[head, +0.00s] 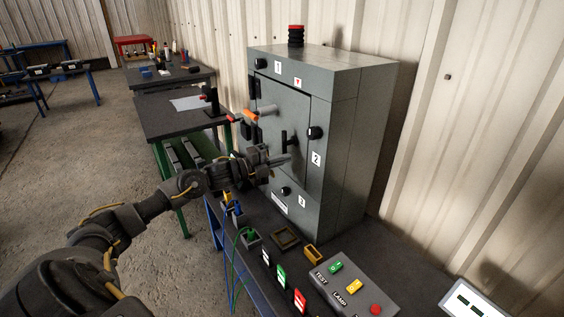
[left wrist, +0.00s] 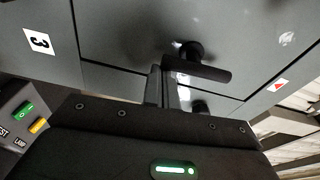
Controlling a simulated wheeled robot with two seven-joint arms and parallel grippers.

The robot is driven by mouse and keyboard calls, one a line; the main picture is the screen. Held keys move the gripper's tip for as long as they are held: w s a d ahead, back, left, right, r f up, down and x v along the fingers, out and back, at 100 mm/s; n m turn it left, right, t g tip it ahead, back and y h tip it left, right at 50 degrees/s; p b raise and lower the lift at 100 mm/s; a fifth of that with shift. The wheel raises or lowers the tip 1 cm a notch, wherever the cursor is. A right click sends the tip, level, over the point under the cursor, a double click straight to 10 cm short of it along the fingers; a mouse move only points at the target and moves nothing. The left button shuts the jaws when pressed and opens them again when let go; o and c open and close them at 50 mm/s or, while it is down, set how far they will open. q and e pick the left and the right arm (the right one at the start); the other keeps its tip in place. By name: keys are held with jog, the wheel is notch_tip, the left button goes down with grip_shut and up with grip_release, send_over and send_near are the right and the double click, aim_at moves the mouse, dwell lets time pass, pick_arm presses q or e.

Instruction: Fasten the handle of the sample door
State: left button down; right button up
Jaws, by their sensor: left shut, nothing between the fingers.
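The grey metal cabinet (head: 345,150) stands upright on the bench, with a front door (head: 297,112) that looks shut or nearly so. A black handle (head: 284,138) sits on the door; in the left wrist view its round hub and bar (left wrist: 208,70) stick out from the grey face, the bar pointing right. My left gripper (head: 288,160) is shut and empty just in front of the door, below the handle. In the left wrist view its fingertips (left wrist: 165,82) are close to the hub; I cannot tell whether they touch. My right gripper is not in view.
Black knobs stand by label 1 (head: 260,64), label 2 (head: 315,132) and label 3 (head: 286,190). A button box (head: 350,283), small trays (head: 286,238) and connectors crowd the bench front. A corrugated wall is behind.

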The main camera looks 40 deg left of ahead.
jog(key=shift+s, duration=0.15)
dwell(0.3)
